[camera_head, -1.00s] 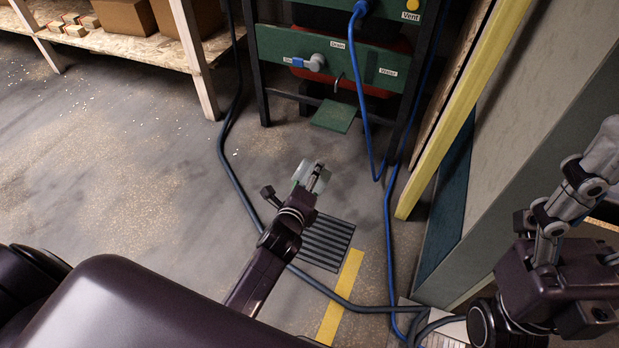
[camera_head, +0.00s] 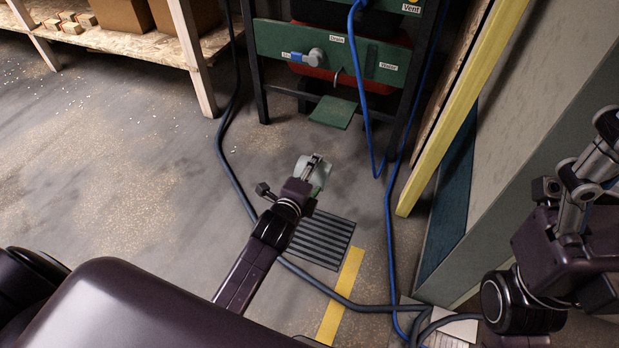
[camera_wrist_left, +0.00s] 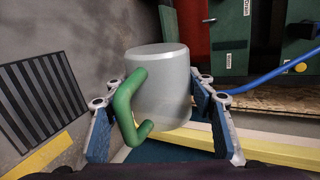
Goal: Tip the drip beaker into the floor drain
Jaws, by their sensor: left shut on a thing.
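The drip beaker, a pale grey translucent cup (camera_wrist_left: 165,85) with a green handle (camera_wrist_left: 125,110), sits between the fingers of my left gripper (camera_head: 314,163) (camera_wrist_left: 160,115). The gripper is shut on it. In the left wrist view the rack's labels are turned sideways while the beaker stands straight, so it looks tipped well over. I cannot see into its mouth. The floor drain, a dark slatted grate (camera_head: 322,240), lies just below the gripper in the head view and at the left in the wrist view (camera_wrist_left: 42,98). My right gripper (camera_head: 606,140) is at the right edge, its fingers unclear.
A green rack (camera_head: 330,52) with labelled ports stands behind the beaker. A blue hose (camera_head: 389,240) and a dark hose (camera_head: 240,185) run across the floor. A yellow-edged panel (camera_head: 450,100) stands right. Open floor (camera_head: 120,170) lies left.

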